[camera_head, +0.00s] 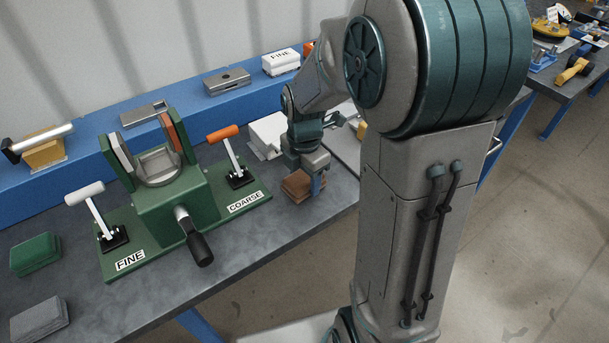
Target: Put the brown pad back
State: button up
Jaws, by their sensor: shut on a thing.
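The brown pad (297,188) is a small stack-like block at the front right of the grey bench top. My gripper (308,180) points down over it and is shut on it. I cannot tell whether the pad rests on the bench or hangs slightly above it. The green fixture (178,212) stands left of the pad, with labels FINE and COARSE, a white-handled lever (90,207) and an orange-handled lever (226,143). The far side of the pad is partly hidden by the gripper.
A green pad (35,254) and a grey pad (38,320) lie at the left. A blue shelf (185,98) along the back carries metal blocks and a white FINE block (281,62). A white block (268,135) stands behind my gripper. My arm hides the bench's right part.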

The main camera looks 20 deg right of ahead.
aim_at(305, 179)
jog(key=shift+f, duration=0.2)
jog(key=o, duration=1)
notch_tip(305, 179, up, 14)
jog(key=s, duration=0.1)
jog(key=s+f+m+t+p, duration=0.2)
jog(key=s+m, duration=1)
jog(key=m, duration=1)
jog(key=shift+s+m+t, duration=0.3)
jog(key=shift+m+t, duration=0.1)
